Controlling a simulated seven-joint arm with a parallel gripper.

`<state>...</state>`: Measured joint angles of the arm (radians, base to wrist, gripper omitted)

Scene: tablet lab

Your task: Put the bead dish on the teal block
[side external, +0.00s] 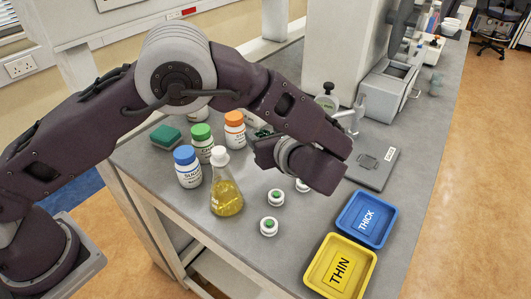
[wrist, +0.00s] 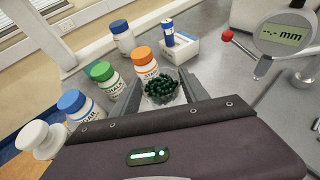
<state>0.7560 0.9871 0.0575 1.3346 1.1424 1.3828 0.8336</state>
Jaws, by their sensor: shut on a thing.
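The bead dish (wrist: 160,92) is a small clear dish full of dark green beads. In the wrist view it sits between the two fingers of my gripper (wrist: 158,99), which is shut on it. In the side view, my gripper (side external: 263,146) is partly hidden by my wrist, and only some beads (side external: 264,132) show behind it. The teal block (side external: 165,136) lies flat on the bench at the left, behind the bottles and well left of my gripper.
A white box (wrist: 179,50) is behind the dish. Blue (side external: 367,219) and yellow (side external: 341,267) trays lie front right.

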